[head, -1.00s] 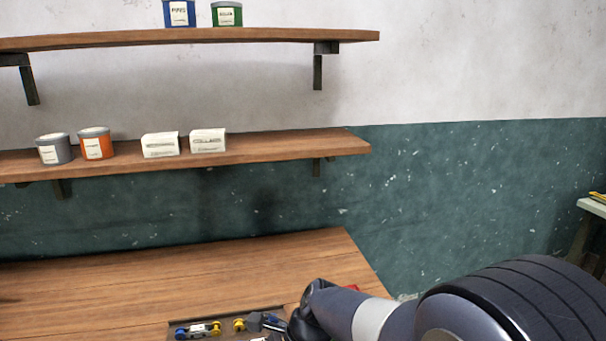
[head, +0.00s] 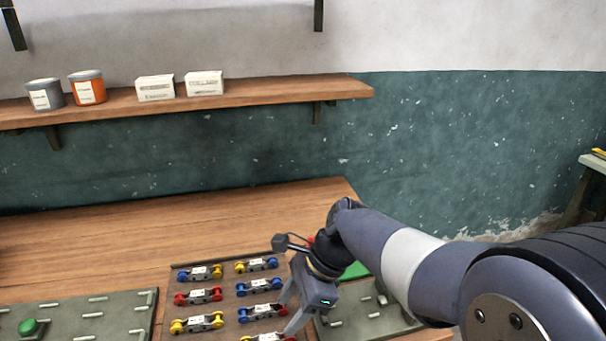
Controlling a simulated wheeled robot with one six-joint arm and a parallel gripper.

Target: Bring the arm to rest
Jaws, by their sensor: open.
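My arm (head: 375,243) reaches in from the right side of the head view, over the wooden workbench (head: 150,240). My gripper (head: 289,312) hangs at its end, fingers pointing down and left, open with nothing seen between them. It is over or beside the right edge of a brown tray (head: 222,287). The tray holds several small grey parts with red, blue or yellow wheel-like ends, such as a blue-and-yellow one (head: 200,273). My gripper hides part of the tray's right side, and I cannot tell whether a fingertip touches anything.
A grey-green board (head: 75,318) with a green button lies left of the tray. Another green board (head: 365,315) lies to the right, partly behind my gripper. A wall shelf (head: 260,90) holds tins and white boxes. The bench's back left is clear.

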